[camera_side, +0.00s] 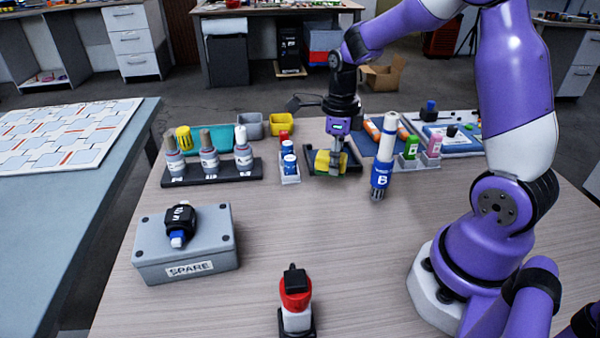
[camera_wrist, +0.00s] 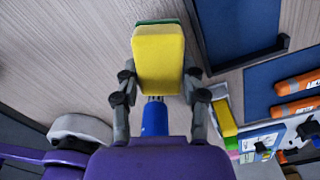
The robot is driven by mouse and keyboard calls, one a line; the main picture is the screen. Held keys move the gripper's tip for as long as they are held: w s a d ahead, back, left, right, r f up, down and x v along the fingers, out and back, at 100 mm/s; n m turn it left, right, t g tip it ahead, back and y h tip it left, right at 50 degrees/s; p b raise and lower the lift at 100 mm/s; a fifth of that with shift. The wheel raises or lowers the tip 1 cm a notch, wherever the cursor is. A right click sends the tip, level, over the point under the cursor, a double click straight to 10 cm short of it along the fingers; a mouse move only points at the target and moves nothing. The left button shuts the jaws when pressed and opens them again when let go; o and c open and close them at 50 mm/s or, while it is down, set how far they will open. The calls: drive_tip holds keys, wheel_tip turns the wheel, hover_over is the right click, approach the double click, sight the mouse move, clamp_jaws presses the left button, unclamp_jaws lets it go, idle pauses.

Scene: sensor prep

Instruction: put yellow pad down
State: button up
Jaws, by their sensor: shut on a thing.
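The yellow pad (camera_side: 322,160) has a green layer on one face. It also shows in the wrist view (camera_wrist: 158,62), between my two fingers. My gripper (camera_side: 337,165) points down and is shut on the pad. The pad is at a low dark tray (camera_side: 318,173) in the side view. I cannot tell whether its underside touches the tray or hangs just above it. My fingers hide part of the pad in the side view.
A rack of bottles (camera_side: 213,171) is farther left. The grey SPARE box (camera_side: 187,245) is front left. The middle table is clear.

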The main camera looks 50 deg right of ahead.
drive_tip(key=w+a+r+n, duration=0.1)
drive_tip(key=a+r+n, duration=0.15)
drive_tip(key=a, duration=0.75)
drive_tip(key=a+r+n, duration=0.2)
drive_tip(key=a+r, duration=0.2)
drive_tip(key=a, duration=0.6)
drive_tip(key=w+d+f, duration=0.4)
drive_tip(key=d, duration=0.1)
drive_tip(key=w+d+f, duration=0.1)
drive_tip(key=d+f, duration=0.1)
drive_tip(key=d, duration=0.1)
drive_tip(key=shift+w+d, duration=0.15)
drive_tip(key=shift+w, duration=0.25)
drive_tip(key=shift+w+d+f, duration=0.15)
drive_tip(key=shift+w+d, duration=0.05)
drive_tip(key=shift+d, duration=0.1)
drive_tip(key=shift+f, duration=2.05)
drive_tip(key=shift+f, duration=0.1)
drive_tip(key=o, duration=1.1)
